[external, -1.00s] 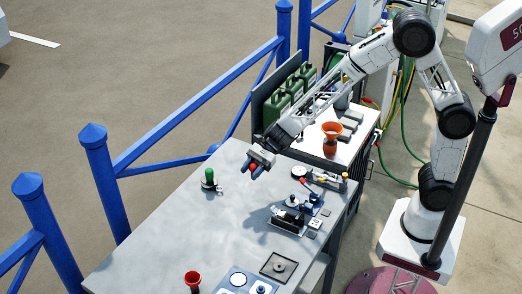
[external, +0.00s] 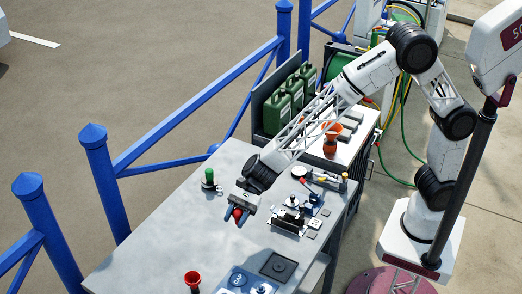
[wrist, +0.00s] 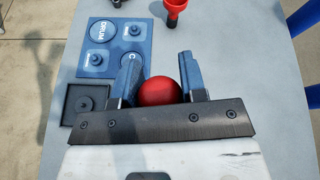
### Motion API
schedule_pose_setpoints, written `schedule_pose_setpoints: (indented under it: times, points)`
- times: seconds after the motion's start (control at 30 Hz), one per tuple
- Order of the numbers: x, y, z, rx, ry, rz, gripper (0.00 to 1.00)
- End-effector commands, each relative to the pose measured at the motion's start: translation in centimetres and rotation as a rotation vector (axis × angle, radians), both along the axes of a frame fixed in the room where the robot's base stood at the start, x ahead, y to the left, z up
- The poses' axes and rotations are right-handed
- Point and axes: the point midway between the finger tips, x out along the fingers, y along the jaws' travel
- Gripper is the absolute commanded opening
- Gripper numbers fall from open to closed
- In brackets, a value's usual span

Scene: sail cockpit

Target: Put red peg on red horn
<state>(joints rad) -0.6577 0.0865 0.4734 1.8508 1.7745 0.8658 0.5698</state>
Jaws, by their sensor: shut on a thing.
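My gripper (external: 239,218) is over the grey table, its two blue fingers shut around the red peg (external: 238,213). In the wrist view the peg's round red top (wrist: 157,92) shows between the fingers (wrist: 158,64); its lower part is hidden. The red horn (external: 193,278), a small funnel with a wide mouth, stands upright at the near end of the table. It also shows at the top of the wrist view (wrist: 174,8). The gripper is well apart from it.
A blue panel with round places and knobs (wrist: 88,72) and a dark square plate (external: 279,266) lie near the horn. A green-topped piece (external: 209,178) stands at left. Several devices (external: 293,214) sit at right. An orange funnel (external: 331,132) stands on the bench behind.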

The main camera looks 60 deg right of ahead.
Motion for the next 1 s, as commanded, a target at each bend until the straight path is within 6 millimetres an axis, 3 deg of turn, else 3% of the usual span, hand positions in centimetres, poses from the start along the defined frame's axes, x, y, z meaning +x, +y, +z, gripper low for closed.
schedule_pose_setpoints:
  times: [0.2,0.43,0.6,1.0]
  points:
    - [-3.3,5.1,0.4,0.002,0.000,0.047,0.16]
    - [-5.8,8.6,0.8,0.005,0.003,0.077,0.16]
    - [-6.7,9.7,0.9,0.005,0.003,0.087,0.16]
    - [-6.9,9.9,0.9,0.004,0.003,0.089,0.16]
